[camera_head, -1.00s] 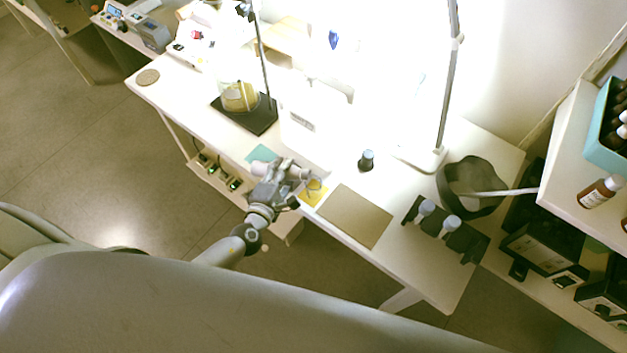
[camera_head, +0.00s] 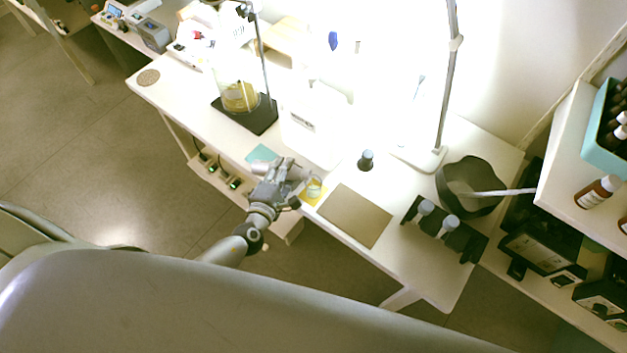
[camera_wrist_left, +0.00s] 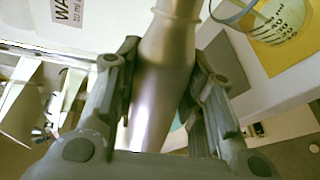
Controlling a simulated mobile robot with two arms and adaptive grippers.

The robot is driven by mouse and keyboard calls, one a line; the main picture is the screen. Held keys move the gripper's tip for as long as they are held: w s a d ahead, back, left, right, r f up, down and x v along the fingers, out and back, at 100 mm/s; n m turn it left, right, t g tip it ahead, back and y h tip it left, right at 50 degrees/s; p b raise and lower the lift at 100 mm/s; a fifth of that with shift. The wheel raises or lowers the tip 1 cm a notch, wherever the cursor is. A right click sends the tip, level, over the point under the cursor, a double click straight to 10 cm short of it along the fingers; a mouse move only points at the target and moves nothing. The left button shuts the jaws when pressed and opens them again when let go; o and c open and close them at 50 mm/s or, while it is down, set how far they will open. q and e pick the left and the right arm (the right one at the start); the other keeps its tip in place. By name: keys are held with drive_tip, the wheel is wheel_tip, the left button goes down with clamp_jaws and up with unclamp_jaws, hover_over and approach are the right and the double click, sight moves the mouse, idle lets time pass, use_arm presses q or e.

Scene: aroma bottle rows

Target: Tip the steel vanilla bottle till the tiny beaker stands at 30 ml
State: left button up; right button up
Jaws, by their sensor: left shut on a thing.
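My left gripper (camera_head: 287,178) is shut on the steel bottle (camera_wrist_left: 160,85), whose smooth metal body lies between the two fingers in the left wrist view. The bottle's narrower neck points to the top of that view. The tiny beaker (camera_wrist_left: 272,22) is clear with printed marks and stands on a yellow mat (camera_wrist_left: 293,60) just right of the bottle. In the head view the beaker (camera_head: 315,187) is right beside my gripper. The bottle's mouth is out of the wrist view, and I cannot tell the liquid level. My right gripper is not in view.
A brown mat (camera_head: 355,216) lies right of the beaker. A small dark bottle (camera_head: 366,160) stands behind it. A black rack (camera_head: 440,230) and a dark bowl (camera_head: 471,188) are further right. A white boxy device (camera_head: 310,130) stands behind my gripper.

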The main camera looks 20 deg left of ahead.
use_arm(q)
drive_tip(key=shift+r+p, duration=0.2)
drive_tip(key=shift+p, duration=0.5)
idle(2.0)
drive_tip(key=shift+f+b, duration=0.4)
drive_tip(key=shift+b, duration=0.35)
drive_tip(key=shift+a+f+n+h+b, duration=0.15)
drive_tip(key=shift+f+n+h+b, duration=0.25)
drive_tip(key=shift+n+b, duration=0.6)
drive_tip(key=shift+r, duration=0.15)
drive_tip(key=n+b, duration=0.1)
drive_tip(key=b, duration=0.1)
drive_tip(key=r+n+h+b, duration=0.1)
drive_tip(key=n+b, duration=0.1)
drive_tip(key=shift+d+r+t, duration=0.1)
drive_tip(key=shift+d+t, duration=0.2)
drive_tip(key=shift+d, duration=0.05)
drive_tip(key=shift+d+r+n+h+b, duration=0.15)
drive_tip(key=shift+r+n+h+b, duration=0.2)
drive_tip(key=shift+n+b, duration=0.25)
drive_tip(key=shift+r, duration=0.2)
